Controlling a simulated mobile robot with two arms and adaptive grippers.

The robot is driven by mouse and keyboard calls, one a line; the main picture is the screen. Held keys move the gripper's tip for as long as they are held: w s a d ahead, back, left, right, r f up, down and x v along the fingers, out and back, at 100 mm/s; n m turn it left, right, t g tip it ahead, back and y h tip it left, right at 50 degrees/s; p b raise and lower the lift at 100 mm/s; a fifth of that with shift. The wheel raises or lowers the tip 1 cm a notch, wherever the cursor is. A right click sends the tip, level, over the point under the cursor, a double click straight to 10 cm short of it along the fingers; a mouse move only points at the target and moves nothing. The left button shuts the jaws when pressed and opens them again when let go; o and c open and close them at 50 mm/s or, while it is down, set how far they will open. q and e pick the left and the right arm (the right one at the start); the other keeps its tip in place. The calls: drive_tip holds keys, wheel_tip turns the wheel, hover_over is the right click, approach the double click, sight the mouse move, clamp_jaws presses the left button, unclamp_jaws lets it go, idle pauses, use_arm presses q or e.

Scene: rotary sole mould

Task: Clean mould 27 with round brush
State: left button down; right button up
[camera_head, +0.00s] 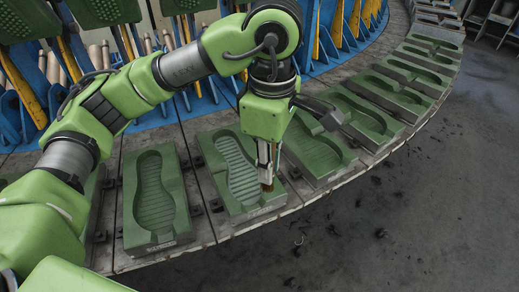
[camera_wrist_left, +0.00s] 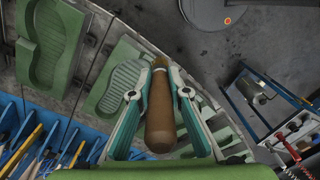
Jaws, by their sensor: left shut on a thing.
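A green sole mould (camera_head: 238,168) with a ribbed, sole-shaped cavity lies on the rotary table in the middle of the head view; its label is too small to read. My left gripper (camera_head: 267,172) points down over the right side of this mould, near its front end. It is shut on the round brush, whose brown handle (camera_wrist_left: 160,118) lies between the two fingers in the left wrist view. The brush's lower end (camera_head: 268,186) shows just below the fingers in the head view. I cannot tell whether its tip touches the mould. My right gripper is not in view.
More green moulds (camera_head: 155,205) stand along the curved grey table (camera_head: 205,225), close on both sides. Blue supports (camera_head: 190,120) and raised green lids (camera_head: 100,12) stand behind. A tool cart (camera_wrist_left: 262,105) shows at the wrist view's right.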

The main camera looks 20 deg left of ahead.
use_arm(q)
drive_tip(key=s+d+b, duration=0.1)
drive_tip(key=s+d, duration=0.5)
drive_tip(key=s, duration=0.1)
drive_tip(key=shift+s+d, duration=0.3)
drive_tip(key=shift+d, duration=0.1)
idle(0.6)
